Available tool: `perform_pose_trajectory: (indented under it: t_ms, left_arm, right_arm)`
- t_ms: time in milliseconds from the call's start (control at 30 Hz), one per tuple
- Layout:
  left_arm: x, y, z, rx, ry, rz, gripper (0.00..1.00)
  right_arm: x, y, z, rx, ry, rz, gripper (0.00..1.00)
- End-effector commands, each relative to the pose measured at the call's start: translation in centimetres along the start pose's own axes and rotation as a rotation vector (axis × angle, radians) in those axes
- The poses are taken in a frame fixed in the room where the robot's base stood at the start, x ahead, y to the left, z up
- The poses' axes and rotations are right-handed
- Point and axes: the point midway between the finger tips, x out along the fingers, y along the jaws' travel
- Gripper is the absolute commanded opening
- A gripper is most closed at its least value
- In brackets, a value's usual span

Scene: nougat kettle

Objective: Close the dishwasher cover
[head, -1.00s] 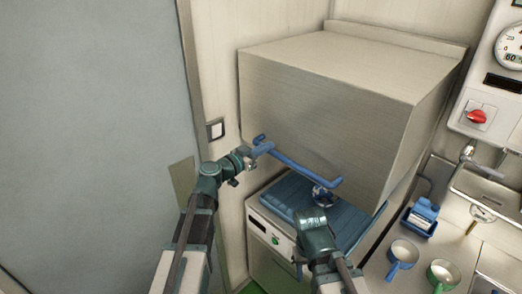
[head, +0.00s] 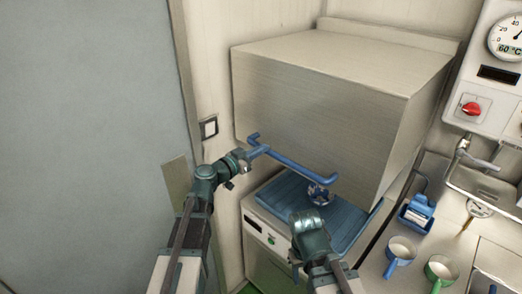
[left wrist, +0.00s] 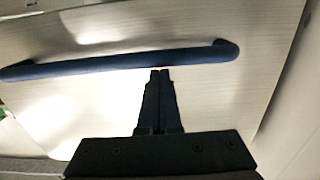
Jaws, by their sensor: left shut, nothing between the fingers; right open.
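The dishwasher cover is a big boxy pale metal hood (head: 315,115), raised above the blue rack (head: 310,212) of the dishwasher base (head: 262,236), with a gap between. A blue bar handle (head: 292,163) runs along its lower front. My left gripper (head: 246,155) is at the left end of the handle. In the left wrist view its fingers (left wrist: 161,72) are shut and empty, tips just under the handle bar (left wrist: 120,64); I cannot tell whether they touch. My right gripper (head: 309,214) is open, in front of the rack and below the handle's right end; its fingers are hard to make out.
A control panel with a red knob (head: 471,109) is on the right wall. A grey door panel (head: 85,140) fills the left.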

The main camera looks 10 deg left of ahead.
Motion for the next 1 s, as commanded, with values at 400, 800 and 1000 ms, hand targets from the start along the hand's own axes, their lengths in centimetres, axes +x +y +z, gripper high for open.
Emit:
perform_pose_trajectory:
  t_ms: [400, 800, 1000]
  left_arm:
    - [0.3, 0.0, 8.4, 0.005, -0.005, 0.001, 0.00]
    - [0.8, 0.0, 18.9, 0.005, -0.005, 0.001, 0.00]
    - [1.1, 0.0, 24.1, 0.005, -0.005, 0.001, 0.00]
  right_arm:
    - [8.3, -0.8, -0.5, -0.004, 0.002, 0.002, 0.50]
    - [18.7, -1.7, -1.1, -0.010, 0.002, 0.003, 0.50]
    - [23.9, -2.2, -1.4, -0.010, 0.002, 0.003, 0.50]
